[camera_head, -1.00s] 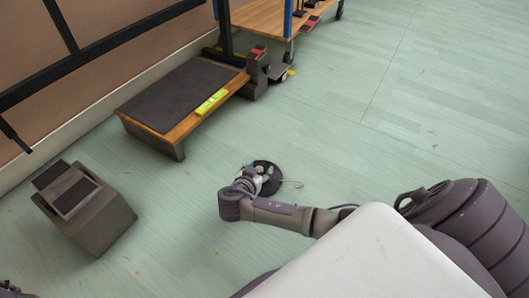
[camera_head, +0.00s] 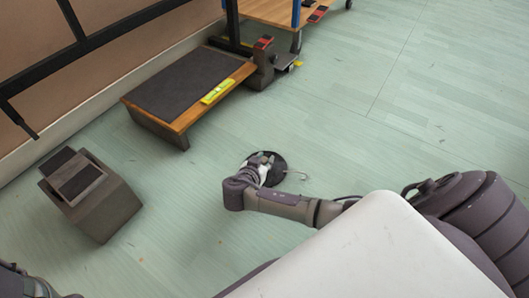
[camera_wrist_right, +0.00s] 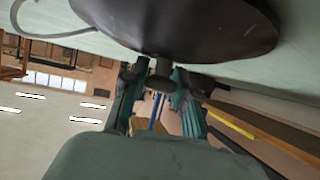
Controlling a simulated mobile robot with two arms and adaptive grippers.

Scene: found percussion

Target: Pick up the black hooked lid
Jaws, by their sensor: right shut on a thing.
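The black hooked lid (camera_head: 278,174) is a dark round disc with a thin pale hook at its right, low over or on the green floor in the head view. In the right wrist view the lid (camera_wrist_right: 190,22) fills the top, its pale curved hook (camera_wrist_right: 50,34) at upper left and its short knob (camera_wrist_right: 160,72) pointing down between the fingers. My right gripper (camera_head: 264,161) covers part of the lid. In the wrist view the right gripper (camera_wrist_right: 161,82) is shut on the knob. I cannot tell whether the lid is clear of the floor. My left gripper is out of view.
A low wooden step (camera_head: 190,88) with a dark top and a yellow level (camera_head: 217,91) stands at the back by the wall. A dark grey box-like block (camera_head: 103,210) stands at the left. A wheeled wooden cart (camera_head: 270,12) is at the top. Floor at right is clear.

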